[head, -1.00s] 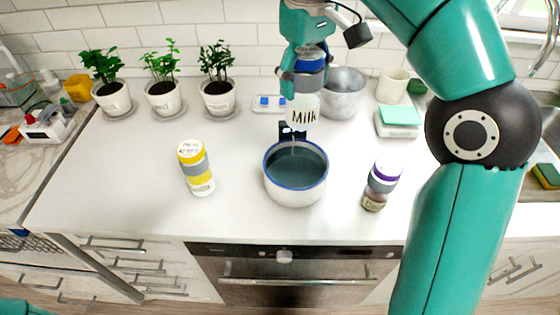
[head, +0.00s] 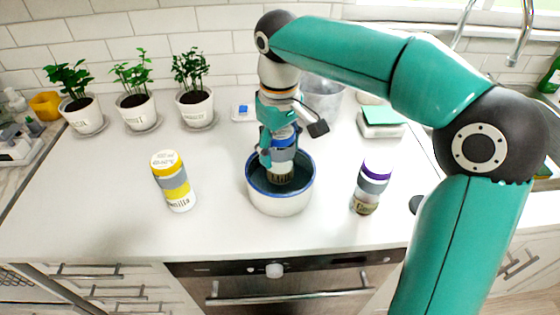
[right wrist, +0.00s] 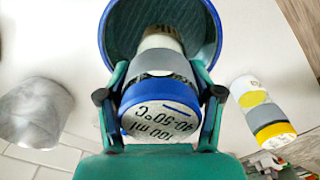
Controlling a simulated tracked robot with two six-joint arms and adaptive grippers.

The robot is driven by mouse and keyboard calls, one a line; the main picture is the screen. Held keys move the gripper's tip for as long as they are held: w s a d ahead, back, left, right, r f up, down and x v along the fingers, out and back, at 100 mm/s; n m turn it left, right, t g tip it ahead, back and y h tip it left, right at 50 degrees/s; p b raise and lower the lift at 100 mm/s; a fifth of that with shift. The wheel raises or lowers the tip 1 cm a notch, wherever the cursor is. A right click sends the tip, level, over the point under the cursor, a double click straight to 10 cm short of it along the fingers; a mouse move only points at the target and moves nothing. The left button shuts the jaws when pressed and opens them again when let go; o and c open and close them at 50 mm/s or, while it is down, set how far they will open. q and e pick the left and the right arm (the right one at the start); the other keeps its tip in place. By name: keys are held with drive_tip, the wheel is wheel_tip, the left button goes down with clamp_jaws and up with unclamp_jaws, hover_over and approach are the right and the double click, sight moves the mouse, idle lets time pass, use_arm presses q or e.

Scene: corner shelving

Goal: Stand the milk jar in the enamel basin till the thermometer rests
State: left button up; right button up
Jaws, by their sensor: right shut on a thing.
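The milk jar (head: 283,143) has a blue lid and a grey band. My right gripper (head: 280,157) is shut around its upper part from above. The jar is upright, with its lower part inside the white enamel basin (head: 281,204), which has a blue rim and dark liquid. In the right wrist view, the jar's lid (right wrist: 160,108) reads "100 ml 40-50°C" and sits between both fingers, with the basin (right wrist: 112,40) beyond. Whether the jar touches the basin floor is hidden. I cannot make out a thermometer now. My left gripper is out of view.
A yellow-lidded vanilla jar (head: 174,182) stands left of the basin, a purple-lidded jar (head: 371,187) right. The counter's front left is clear.

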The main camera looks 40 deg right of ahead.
sight(280, 160)
wheel_tip(280, 160, down, 4)
drive_tip(key=shift+r, duration=0.25)
drive_tip(key=o, duration=1.5)
drive_tip(key=shift+c, duration=0.2)
drive_tip(key=shift+r, duration=0.1)
wheel_tip(280, 160, up, 12)
drive_tip(key=shift+f+p, duration=0.1)
drive_tip(key=shift+p, duration=0.85)
drive_tip(key=shift+s, duration=0.1)
